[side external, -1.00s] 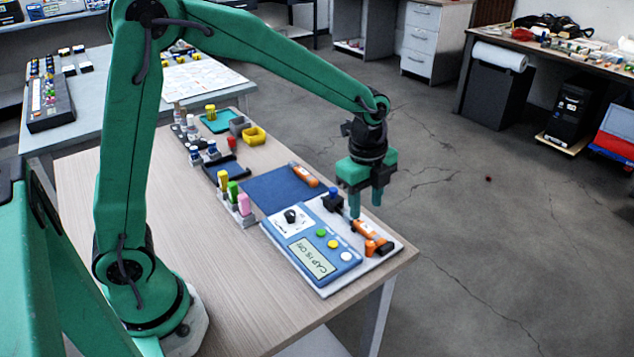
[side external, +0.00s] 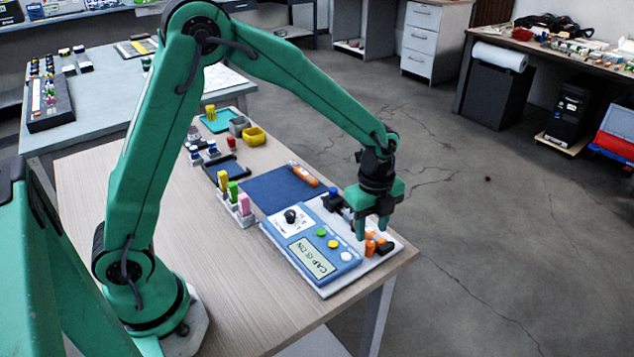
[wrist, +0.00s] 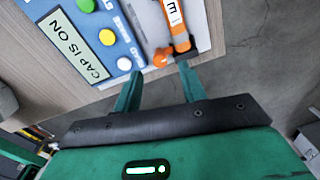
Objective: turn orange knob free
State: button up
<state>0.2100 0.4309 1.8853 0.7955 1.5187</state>
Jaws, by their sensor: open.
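An orange knob (wrist: 160,57) shows in the wrist view, just ahead of my fingertips, at the near end of an orange sensor body (wrist: 174,14) with a white label. In the side view the orange knob (side external: 370,248) is low beside the blue device, partly under my gripper. My gripper (side external: 372,230) is open and points down over that end of the sensor. In the wrist view the fingers of my gripper (wrist: 160,70) stand apart with nothing between them. The sensor's middle is hidden by my gripper in the side view.
The blue device (wrist: 85,35) has a display reading "CAP IS ON", coloured buttons and a black dial (side external: 290,216). A blue mat (side external: 275,190) with an orange pen-like piece (side external: 304,175) lies behind. Coloured bottles (side external: 233,190) stand left. The table edge is close on the right.

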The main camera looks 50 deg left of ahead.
aim_at(370, 243)
jog(key=shift+f, duration=1.8)
grip_shut()
